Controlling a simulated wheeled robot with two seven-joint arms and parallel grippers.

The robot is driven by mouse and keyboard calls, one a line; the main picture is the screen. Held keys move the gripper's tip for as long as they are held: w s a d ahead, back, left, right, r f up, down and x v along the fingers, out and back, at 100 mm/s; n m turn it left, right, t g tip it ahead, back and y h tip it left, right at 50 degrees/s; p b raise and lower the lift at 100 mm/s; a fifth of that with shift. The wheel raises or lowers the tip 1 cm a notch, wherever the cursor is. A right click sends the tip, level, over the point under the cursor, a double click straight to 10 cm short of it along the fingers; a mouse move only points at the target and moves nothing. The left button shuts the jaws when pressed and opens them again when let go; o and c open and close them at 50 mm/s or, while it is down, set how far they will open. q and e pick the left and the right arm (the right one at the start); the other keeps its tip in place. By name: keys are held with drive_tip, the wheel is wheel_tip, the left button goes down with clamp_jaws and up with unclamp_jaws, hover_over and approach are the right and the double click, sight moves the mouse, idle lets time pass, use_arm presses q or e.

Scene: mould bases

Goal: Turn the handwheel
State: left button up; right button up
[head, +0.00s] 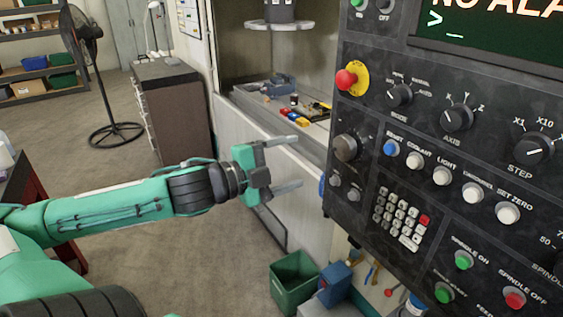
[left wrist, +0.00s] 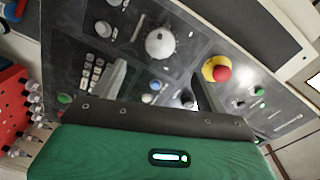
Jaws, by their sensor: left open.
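The handwheel (head: 345,147) is a round dark grey knob low on the left side of the black control panel (head: 455,200). It also shows as a light-marked round dial in the left wrist view (left wrist: 160,43). My left gripper (head: 297,161) is open and empty, its two fingers pointing right toward the panel's left edge. In the head view it is to the left of the handwheel and apart from it. In the left wrist view the handwheel lies beyond and between the fingers (left wrist: 157,72). My right gripper is in neither view.
A red emergency stop (head: 346,79) on a yellow base is above the handwheel. A blue button (head: 391,147) and several white buttons are to its right, with a keypad (head: 401,218) below. A green bin (head: 293,280) stands on the floor below my left gripper.

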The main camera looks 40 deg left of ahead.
use_arm(q)
drive_tip(key=shift+s+a+r, duration=0.1)
drive_tip(key=shift+s+a, duration=0.15)
drive_tip(key=shift+s, duration=0.3)
idle(1.3)
